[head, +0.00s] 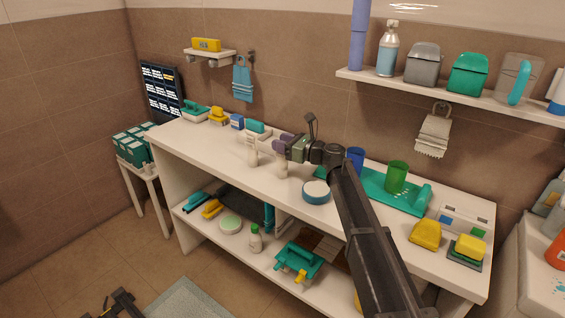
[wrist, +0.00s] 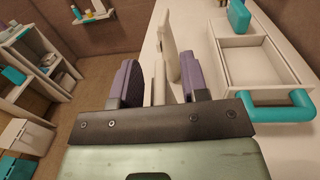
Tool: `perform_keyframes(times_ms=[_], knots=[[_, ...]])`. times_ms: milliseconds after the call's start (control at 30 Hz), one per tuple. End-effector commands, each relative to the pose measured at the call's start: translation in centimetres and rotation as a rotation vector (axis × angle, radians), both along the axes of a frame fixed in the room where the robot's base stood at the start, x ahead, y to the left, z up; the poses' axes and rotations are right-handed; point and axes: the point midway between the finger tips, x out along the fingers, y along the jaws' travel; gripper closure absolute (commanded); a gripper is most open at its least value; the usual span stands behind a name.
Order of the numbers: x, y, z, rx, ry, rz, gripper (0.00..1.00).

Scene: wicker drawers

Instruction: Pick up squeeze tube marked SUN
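Two pale cream upright shapes, which look like squeeze tubes, stand on the white counter in the head view. One cream tube (head: 252,151) is left of my gripper. The other tube (head: 282,166) is right at the fingers, its top hidden behind them. No SUN marking is readable on either. My gripper (head: 284,146) reaches left over the counter with its purple fingers apart. In the wrist view, my gripper (wrist: 160,80) has a narrow pale shape (wrist: 158,84) between its fingers, and a taller cream tube (wrist: 169,45) rises beyond. Contact with the fingers cannot be told.
A pale tray with a teal handle (wrist: 283,106) lies beside the right finger. A round blue-and-white tub (head: 316,193), a blue cup (head: 355,158) and a green cup (head: 397,176) stand right of my gripper. Several items fill the counter's left end.

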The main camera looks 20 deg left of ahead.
Motion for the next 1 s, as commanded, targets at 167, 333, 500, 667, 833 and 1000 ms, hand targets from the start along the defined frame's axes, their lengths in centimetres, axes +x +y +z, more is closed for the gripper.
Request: perform_keyframes(times_ms=[167, 333, 500, 667, 833, 1000], knots=[[0.0, 0.0, 0.0, 0.0, 0.0, 0.0, 0.86], [0.0, 0.0, 0.0, 0.0, 0.0, 0.0, 1.0], [0.0, -0.1, 0.0, 0.0, 0.0, 0.0, 1.0], [0.0, -0.1, 0.1, 0.0, 0.0, 0.0, 1.0], [0.0, -0.1, 1.0, 0.0, 0.0, 0.0, 1.0], [0.0, -0.1, 3.7, 0.0, 0.0, 0.0, 1.0]])
